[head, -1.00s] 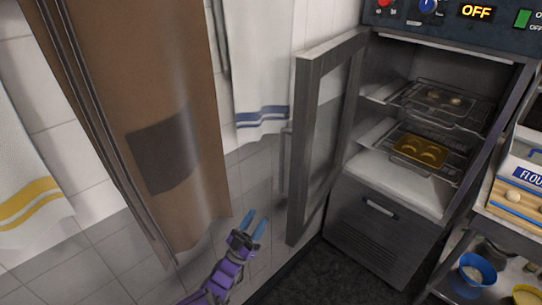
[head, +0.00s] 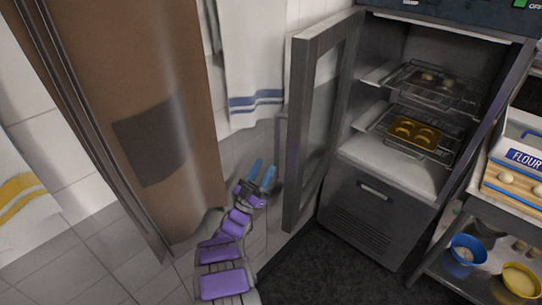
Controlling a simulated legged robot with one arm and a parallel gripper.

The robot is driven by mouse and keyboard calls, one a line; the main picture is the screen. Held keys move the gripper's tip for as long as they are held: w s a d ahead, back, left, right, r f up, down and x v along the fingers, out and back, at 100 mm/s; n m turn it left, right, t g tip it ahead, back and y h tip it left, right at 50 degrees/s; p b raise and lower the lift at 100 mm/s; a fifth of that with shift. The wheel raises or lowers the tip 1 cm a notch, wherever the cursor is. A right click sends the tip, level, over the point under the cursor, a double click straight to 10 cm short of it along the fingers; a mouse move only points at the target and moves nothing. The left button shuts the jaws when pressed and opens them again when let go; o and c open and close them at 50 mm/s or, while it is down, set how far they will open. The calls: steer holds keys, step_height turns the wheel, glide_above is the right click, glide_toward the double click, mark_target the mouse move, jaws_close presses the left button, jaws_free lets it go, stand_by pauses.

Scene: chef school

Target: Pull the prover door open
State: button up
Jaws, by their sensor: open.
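The prover (head: 385,205) is a dark metal cabinet at the right of the head view. Its glass-panelled door (head: 300,130) stands swung wide open to the left, showing the racks inside. A thin vertical handle (head: 280,140) shows on the door's far left side, partly hidden behind the door edge. My gripper (head: 262,173), purple with blue fingers, is open and empty. It appears just left of the door's lower half; I cannot tell whether it touches the door or handle.
Inside are wire racks with a yellow mould tray (head: 414,134). A brown apron (head: 165,110) and a striped towel (head: 255,60) hang on the tiled wall at left. A steel trolley (head: 490,215) with bowls and a flour box (head: 520,165) stands at right. Dark floor lies in front.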

mark_target(275, 153)
steer(key=x, duration=0.2)
steer(key=d+x, duration=0.1)
steer(key=x, duration=0.2)
steer(key=shift+s+d, duration=0.1)
steer(key=shift+w+r, duration=0.2)
steer(key=shift+r, duration=0.1)
steer(key=shift+a, duration=0.35)
steer(key=shift+d, duration=0.35)
steer(key=c, duration=0.5)
steer(key=shift+a, duration=0.1)
jaws_close()
